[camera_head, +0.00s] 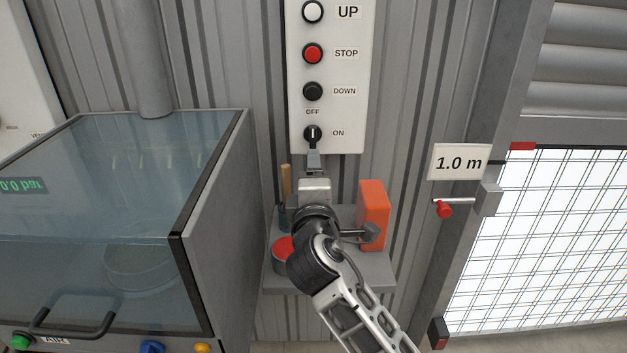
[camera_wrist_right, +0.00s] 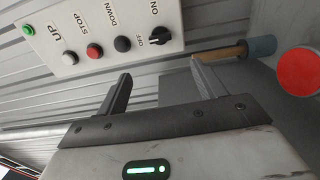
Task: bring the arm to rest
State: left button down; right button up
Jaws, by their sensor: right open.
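My right arm comes in from the bottom right of the head view. Its gripper (camera_head: 314,160) is just below the black OFF/ON knob (camera_head: 313,133) on the white control panel (camera_head: 345,100). In the head view, the knob's white mark stands upright, toward the OFF label. In the right wrist view, the two fingers of my right gripper (camera_wrist_right: 160,72) are spread apart with nothing between them. The knob (camera_wrist_right: 160,38) shows beyond the fingertips, and the fingers look apart from it. My left gripper is out of sight.
A grey shelf (camera_head: 380,268) under the panel holds an orange box (camera_head: 373,212), a red-topped can (camera_head: 282,250) and a wooden-handled tool (camera_head: 286,180), close around my wrist. A glass-fronted cabinet (camera_head: 215,215) stands left. A 1.0 m sign (camera_head: 459,162) and red-tipped lever (camera_head: 444,209) are right.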

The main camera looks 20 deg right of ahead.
jog(key=s+a+f+m+g+y, duration=0.15)
jog(key=s+f, duration=0.25)
jog(key=f, duration=0.5)
jog(key=s+d+f+m+g+y, duration=0.1)
jog(key=s+f+m+g+y, duration=0.15)
jog(key=s+f, duration=0.45)
jog(key=s+f+m+g+y, duration=0.3)
jog(key=s+f+m, duration=0.5)
jog(key=s+f, duration=0.5)
jog(key=s, duration=0.2)
jog(key=shift+s+a+f+y, duration=0.15)
jog(key=shift+s+f+y, duration=0.2)
jog(key=shift+y, duration=0.05)
